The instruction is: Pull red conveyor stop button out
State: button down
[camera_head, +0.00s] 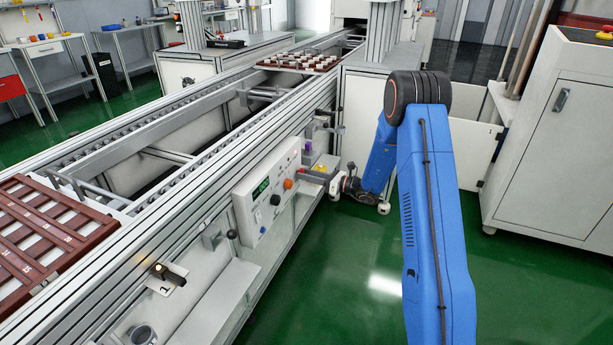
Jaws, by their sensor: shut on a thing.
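A pale control panel (256,208) is mounted on the side of the conveyor, with a green display, dark knobs and an orange round knob (288,183). My gripper (308,178) reaches in from the right at the panel's right end. It is shut on the red conveyor stop button (302,171), of which only a small red patch shows. The fingers hide most of the button, so I cannot tell how far out it stands.
A small ledge with a yellow item (320,168) and a purple item (308,146) is close beside my gripper. A brown tray (45,228) lies on the conveyor at left, and a tray of pots (262,64) farther back. Green floor is clear in front.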

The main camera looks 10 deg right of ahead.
jog(key=shift+v, duration=0.85)
jog(key=c, duration=1.3)
grip_release()
jog(key=shift+o, duration=0.2)
jog(key=shift+d, duration=0.1)
jog(key=v, duration=1.7)
jog(key=shift+s, duration=0.15)
jog(key=shift+d, duration=0.1)
